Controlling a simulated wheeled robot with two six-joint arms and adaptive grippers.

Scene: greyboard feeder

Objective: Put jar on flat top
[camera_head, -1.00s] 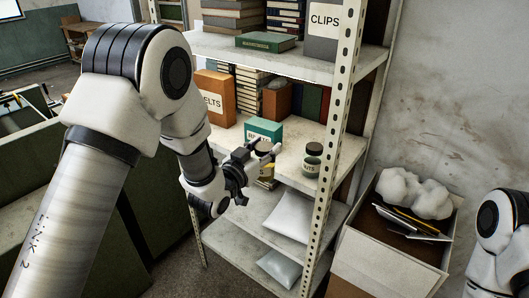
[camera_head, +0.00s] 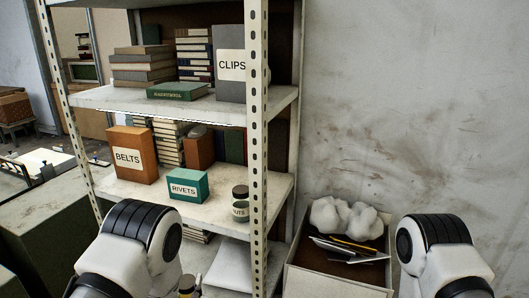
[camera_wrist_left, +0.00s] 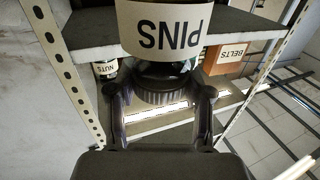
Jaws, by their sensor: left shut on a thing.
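A jar labelled PINS (camera_wrist_left: 172,30) with a dark ribbed lid (camera_wrist_left: 165,92) fills the top of the left wrist view. My left gripper (camera_wrist_left: 162,100) is shut on it around the lid. The PINS label is inverted in this view like the BELTS label, so the jar looks upright. In the head view my left arm's bulk stands at lower left, and only a small part of the gripper area shows at the bottom edge. My right gripper is outside the view. Which surface is the flat top is not clear.
The middle shelf (camera_head: 210,208) bears a BELTS box (camera_head: 129,157), a teal RIVETS box (camera_head: 187,185) and a NUTS jar (camera_head: 240,212). A green book (camera_head: 177,91) and CLIPS box (camera_head: 231,66) are above. The perforated post (camera_head: 257,150) and open carton (camera_head: 340,282) stand right.

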